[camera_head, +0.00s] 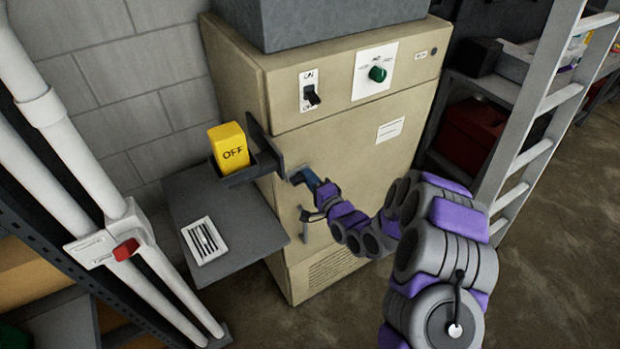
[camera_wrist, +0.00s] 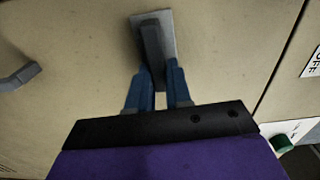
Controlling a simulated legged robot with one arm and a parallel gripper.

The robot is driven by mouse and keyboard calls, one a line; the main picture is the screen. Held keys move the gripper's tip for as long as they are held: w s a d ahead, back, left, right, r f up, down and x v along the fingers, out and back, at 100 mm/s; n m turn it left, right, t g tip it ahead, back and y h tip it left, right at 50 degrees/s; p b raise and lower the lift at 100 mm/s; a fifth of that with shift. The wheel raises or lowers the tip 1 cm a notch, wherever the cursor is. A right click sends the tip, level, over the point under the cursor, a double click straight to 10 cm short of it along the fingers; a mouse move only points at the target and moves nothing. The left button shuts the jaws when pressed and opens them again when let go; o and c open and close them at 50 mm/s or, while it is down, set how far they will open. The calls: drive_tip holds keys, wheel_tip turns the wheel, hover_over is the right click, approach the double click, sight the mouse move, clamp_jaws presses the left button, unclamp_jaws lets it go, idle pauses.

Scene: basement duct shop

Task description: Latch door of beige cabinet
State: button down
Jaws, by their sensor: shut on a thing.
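The beige cabinet (camera_head: 335,130) stands against the block wall, and its door (camera_head: 345,175) looks flush with the front. A dark grey latch lever on a light plate sits on the door; the lever (camera_wrist: 152,50) and plate (camera_wrist: 168,22) show clearly in the wrist view. My gripper (camera_head: 306,178) reaches the latch from the right, and its blue fingers (camera_wrist: 157,82) are shut on the lever. The fingers and wrist hide much of the latch in the head view. A grey door handle (camera_head: 305,214) is below the latch; it also shows in the wrist view (camera_wrist: 20,77).
A grey shelf (camera_head: 185,195) holds a white vent (camera_head: 205,240). Above the door are a switch (camera_head: 312,96) and green knob (camera_head: 377,74). A ladder (camera_head: 540,110) stands right; white pipes (camera_head: 60,135) run left.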

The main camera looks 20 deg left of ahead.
drive_tip(key=shift+s+f+m, duration=0.1)
drive_tip(key=shift+f+m, duration=0.25)
drive_tip(key=shift+m, duration=0.15)
drive_tip(key=c, duration=1)
unclamp_jaws()
drive_tip(key=shift+c, duration=0.2)
drive_tip(key=shift+r, duration=0.1)
drive_tip(key=p+v, duration=0.3)
drive_tip(key=v, duration=1.4)
drive_tip(key=shift+p, duration=0.3)
